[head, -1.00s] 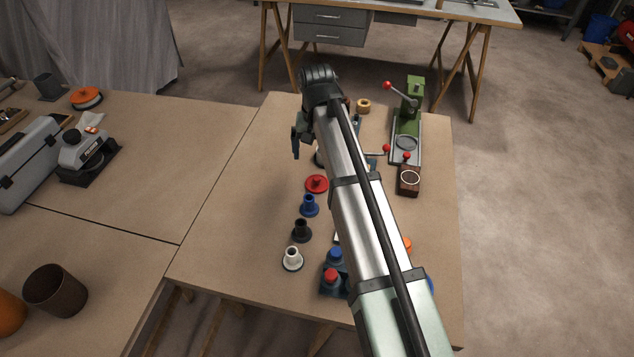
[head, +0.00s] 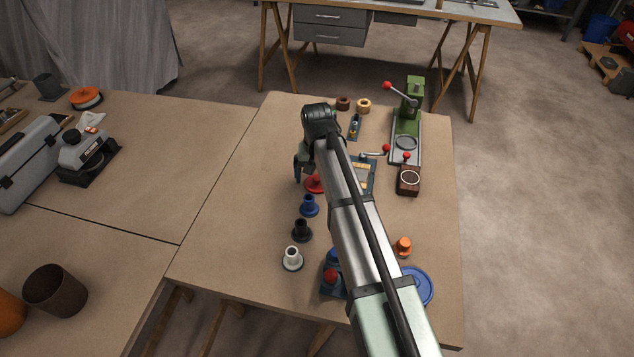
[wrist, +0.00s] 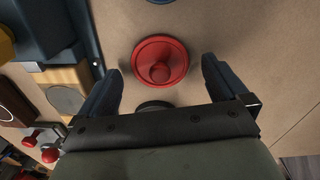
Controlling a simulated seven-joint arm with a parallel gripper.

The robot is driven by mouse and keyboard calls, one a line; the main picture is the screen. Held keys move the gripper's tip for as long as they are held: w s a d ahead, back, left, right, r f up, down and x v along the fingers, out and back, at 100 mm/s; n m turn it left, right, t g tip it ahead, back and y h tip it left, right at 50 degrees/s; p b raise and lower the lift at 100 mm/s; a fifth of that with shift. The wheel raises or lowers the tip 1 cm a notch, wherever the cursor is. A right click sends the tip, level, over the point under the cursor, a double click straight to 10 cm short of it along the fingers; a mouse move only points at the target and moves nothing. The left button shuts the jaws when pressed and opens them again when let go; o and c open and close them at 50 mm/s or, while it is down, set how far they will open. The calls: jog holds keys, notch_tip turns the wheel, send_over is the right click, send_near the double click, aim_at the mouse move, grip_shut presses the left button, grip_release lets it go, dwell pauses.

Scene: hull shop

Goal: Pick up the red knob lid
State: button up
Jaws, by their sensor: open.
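The red knob lid (head: 314,184) lies on the workbench, partly hidden behind my gripper in the head view. In the wrist view the red knob lid (wrist: 160,63) shows whole, a round red disc with a knob in its middle. My gripper (head: 299,174) is over the bench close to the lid. In the wrist view my gripper (wrist: 160,80) is open, with one dark finger at each side of the lid and nothing held. The fingers look apart from the lid.
Blue (head: 309,206), black (head: 302,230) and white (head: 292,258) knobbed pieces stand in a row nearer the front. A green press (head: 408,120) stands at the right, with an orange knob (head: 403,245) and blue disc (head: 418,286) nearer. The bench left of the row is clear.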

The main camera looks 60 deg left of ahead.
aim_at(317, 177)
jog(key=shift+f, duration=0.55)
jog(key=c, duration=1)
jog(key=shift+r, duration=0.15)
notch_tip(317, 177, up, 9)
jog(key=shift+f, duration=0.1)
jog(key=shift+n, duration=0.8)
jog(key=w+a, duration=0.2)
jog(key=w+a+r, duration=0.1)
jog(key=w+a, duration=0.1)
jog(key=w, duration=0.1)
jog(key=w+a+r, duration=0.1)
jog(key=w+a, duration=0.1)
jog(key=a, duration=0.1)
jog(key=shift+w+r, duration=0.15)
jog(key=shift+w, duration=0.25)
